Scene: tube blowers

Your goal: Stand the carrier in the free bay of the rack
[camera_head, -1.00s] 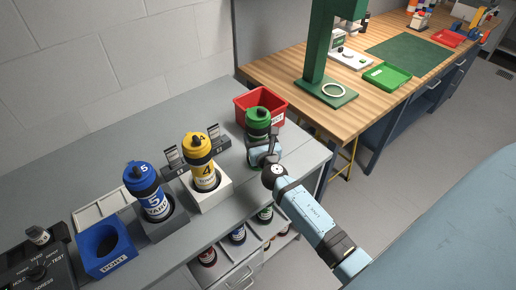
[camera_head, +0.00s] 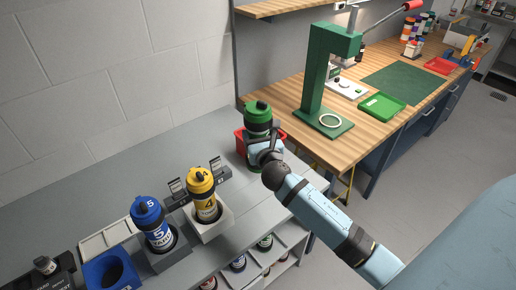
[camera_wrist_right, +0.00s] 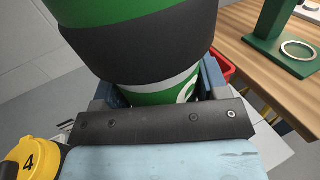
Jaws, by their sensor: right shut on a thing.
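A green-capped carrier (camera_head: 257,118) with a dark band is held upright by my right gripper (camera_head: 264,147), in front of and above the red bin. In the right wrist view the gripper's two blue-grey fingers (camera_wrist_right: 160,92) are closed on either side of the carrier's green and white lower part (camera_wrist_right: 150,88). Its bottom end is hidden. A yellow carrier marked 4 (camera_head: 203,198) stands in a white holder (camera_head: 212,229), and a blue carrier marked 5 (camera_head: 151,222) in a grey holder (camera_head: 170,258). I cannot make out which bay is free. My left gripper is out of view.
A red bin (camera_head: 240,139) stands at the counter's far right. Small cards (camera_head: 177,187) stand behind the holders. Several bottles sit on the shelf below. A wooden bench (camera_head: 290,103) with a green stand is beyond.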

